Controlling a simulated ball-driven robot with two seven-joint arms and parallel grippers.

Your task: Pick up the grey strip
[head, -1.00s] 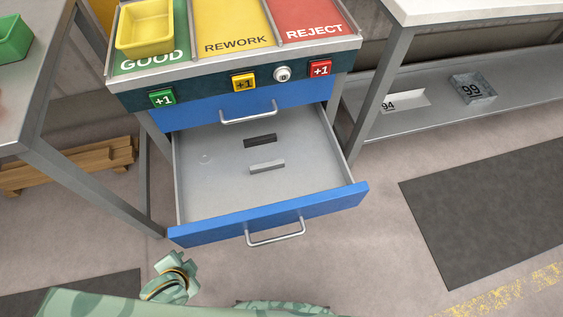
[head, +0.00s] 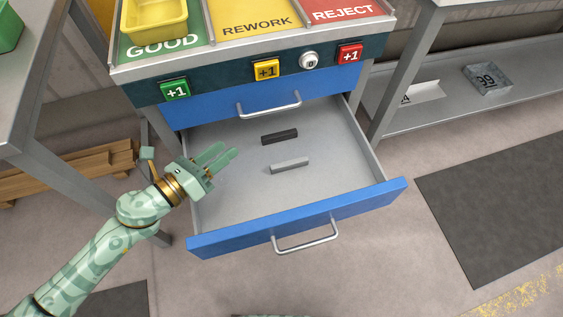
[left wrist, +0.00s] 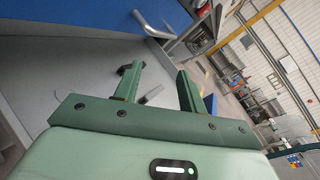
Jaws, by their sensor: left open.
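The grey strip (head: 289,165) lies flat in the open blue drawer, in front of a black strip (head: 280,136). My left gripper (head: 222,157) is open and empty over the left side of the drawer, to the left of both strips and apart from them. In the left wrist view my left gripper's fingers (left wrist: 158,88) stand apart. There the grey strip (left wrist: 151,94) shows between them, and the black strip shows partly behind the left finger. My right gripper is not in view.
The open drawer (head: 300,218) has a blue front with a metal handle (head: 308,241). Above it are a closed drawer, the green, yellow and red counter buttons, and the GOOD, REWORK and REJECT areas. A grey table (head: 40,100) stands at left. Wooden boards (head: 75,175) lie beneath it.

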